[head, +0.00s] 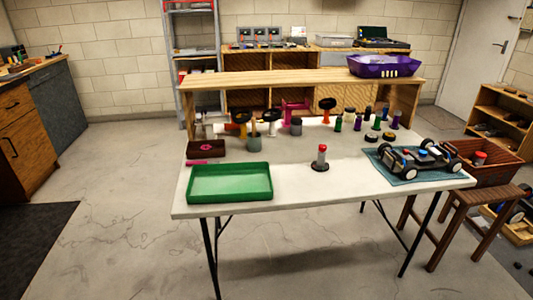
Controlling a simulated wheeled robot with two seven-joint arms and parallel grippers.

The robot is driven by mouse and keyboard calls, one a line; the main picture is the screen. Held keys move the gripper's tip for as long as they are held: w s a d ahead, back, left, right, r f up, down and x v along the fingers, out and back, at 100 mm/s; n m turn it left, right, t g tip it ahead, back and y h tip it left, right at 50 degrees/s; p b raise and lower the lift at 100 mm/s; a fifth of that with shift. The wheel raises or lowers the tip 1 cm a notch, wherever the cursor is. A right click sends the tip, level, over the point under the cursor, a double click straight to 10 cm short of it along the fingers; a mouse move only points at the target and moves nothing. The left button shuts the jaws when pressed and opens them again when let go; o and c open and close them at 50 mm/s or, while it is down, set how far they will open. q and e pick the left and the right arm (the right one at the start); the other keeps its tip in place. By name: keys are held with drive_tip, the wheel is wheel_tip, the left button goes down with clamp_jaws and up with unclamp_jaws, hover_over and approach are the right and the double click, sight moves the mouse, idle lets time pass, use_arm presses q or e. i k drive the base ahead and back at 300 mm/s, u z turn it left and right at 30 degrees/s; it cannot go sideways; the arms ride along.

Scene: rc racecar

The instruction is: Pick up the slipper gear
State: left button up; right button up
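I cannot tell for certain which part is the slipper gear; the parts are small in this view. A dark round base with an upright post and red top (320,158) stands alone near the middle of the white table (300,206). Several dark round discs on posts or stands (327,105) are at the back of the table, among coloured bottles (358,123). A partly built car chassis (415,159) with black and white wheels lies on a blue mat (380,169) at the right. Neither of my grippers is in view.
A green tray (230,200) sits empty at the table's front left, with a dark box (206,149) behind it. A stool with a basket (490,167) stands right. The table's front middle is clear.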

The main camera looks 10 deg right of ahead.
sight(320, 165)
drive_tip(key=u, duration=0.2)
drive_tip(key=i, duration=1.15)
drive_tip(key=z, duration=0.45)
